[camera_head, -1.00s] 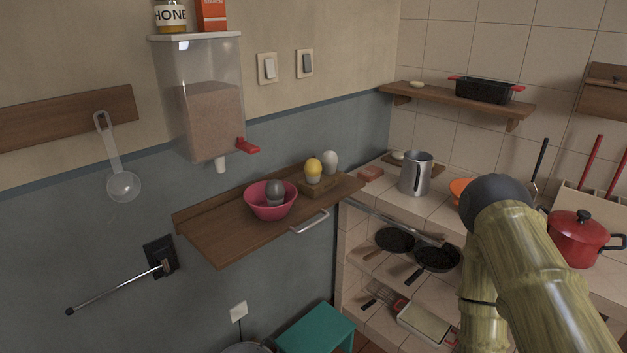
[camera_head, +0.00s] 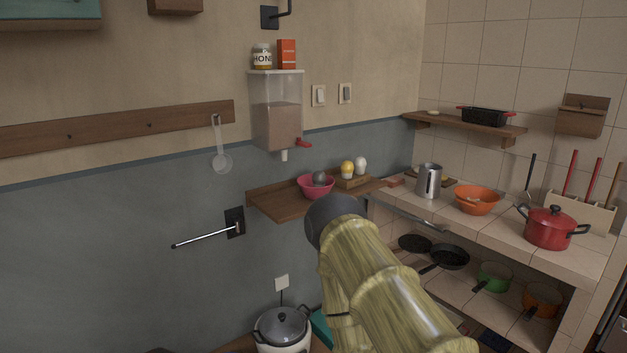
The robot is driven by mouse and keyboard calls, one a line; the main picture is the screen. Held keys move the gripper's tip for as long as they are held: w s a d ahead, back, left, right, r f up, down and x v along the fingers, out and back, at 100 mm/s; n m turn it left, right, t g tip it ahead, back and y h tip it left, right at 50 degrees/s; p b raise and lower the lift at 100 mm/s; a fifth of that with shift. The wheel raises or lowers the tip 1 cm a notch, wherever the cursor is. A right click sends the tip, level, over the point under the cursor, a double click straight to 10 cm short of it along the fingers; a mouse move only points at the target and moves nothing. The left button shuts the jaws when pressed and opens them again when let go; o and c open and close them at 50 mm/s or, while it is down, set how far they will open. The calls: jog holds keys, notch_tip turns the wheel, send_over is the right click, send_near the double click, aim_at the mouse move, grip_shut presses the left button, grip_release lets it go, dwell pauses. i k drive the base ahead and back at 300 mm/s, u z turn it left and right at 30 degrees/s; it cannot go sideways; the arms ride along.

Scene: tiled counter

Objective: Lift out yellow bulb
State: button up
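The yellow bulb (camera_head: 347,169) stands upright in a small wooden holder (camera_head: 352,182) on the wooden wall shelf (camera_head: 268,201). A white bulb (camera_head: 360,165) stands right beside it. A grey bulb-like object (camera_head: 319,178) sits in a pink bowl (camera_head: 312,190) to the left on the same shelf. My arm rises from the bottom of the picture in front of the shelf's right part. No gripper fingers can be made out, so whether it is open or shut does not show.
A dispenser (camera_head: 276,118) hangs above the shelf. A metal bar (camera_head: 203,237) juts from the wall at left. The tiled counter at right holds a metal jug (camera_head: 428,181), an orange bowl (camera_head: 477,200) and a red pot (camera_head: 550,228). A lidded cooker (camera_head: 283,327) stands below.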

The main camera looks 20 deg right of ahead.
aim_at(347, 167)
jog(key=u, duration=0.35)
jog(key=i, duration=0.95)
jog(key=z, duration=0.4)
